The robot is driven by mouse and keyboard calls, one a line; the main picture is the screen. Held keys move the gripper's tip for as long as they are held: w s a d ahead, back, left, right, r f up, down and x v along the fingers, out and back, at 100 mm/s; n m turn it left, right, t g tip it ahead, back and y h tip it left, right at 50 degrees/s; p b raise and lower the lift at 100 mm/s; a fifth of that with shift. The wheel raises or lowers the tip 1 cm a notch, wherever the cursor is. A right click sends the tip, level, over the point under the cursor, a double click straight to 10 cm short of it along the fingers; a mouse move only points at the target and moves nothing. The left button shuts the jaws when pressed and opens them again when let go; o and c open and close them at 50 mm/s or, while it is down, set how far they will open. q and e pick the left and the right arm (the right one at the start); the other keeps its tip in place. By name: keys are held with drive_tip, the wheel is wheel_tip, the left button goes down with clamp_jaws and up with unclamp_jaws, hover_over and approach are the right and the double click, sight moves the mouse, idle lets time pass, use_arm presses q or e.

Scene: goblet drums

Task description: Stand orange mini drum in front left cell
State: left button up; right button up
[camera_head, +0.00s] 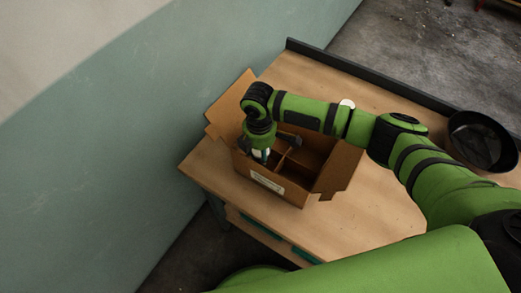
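An open cardboard box (296,191) with crossed dividers stands on the wooden table, its flaps folded outward and a white label on its near wall. My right gripper (262,155) points down over the box's left part, inside or just above a near-left cell. Its fingertips are mostly hidden by the box wall and the hand, so I cannot tell whether they are open or shut. The orange mini drum does not show; it may be hidden by the gripper or the box. My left gripper is not in view.
The wooden table (375,205) has a dark raised edge (360,81) along its back. A black round pan-like bowl (483,141) stands at the right, beyond my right arm. A green-grey wall (130,150) is close on the left. The tabletop right of the box is clear.

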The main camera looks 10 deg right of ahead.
drive_tip(key=o, duration=0.3)
drive_tip(key=shift+o, duration=0.2)
drive_tip(key=shift+r, duration=0.35)
wheel_tip(320, 180, up, 12)
drive_tip(key=b, duration=0.2)
drive_tip(key=shift+a+f, duration=0.15)
drive_tip(key=shift+f, duration=0.05)
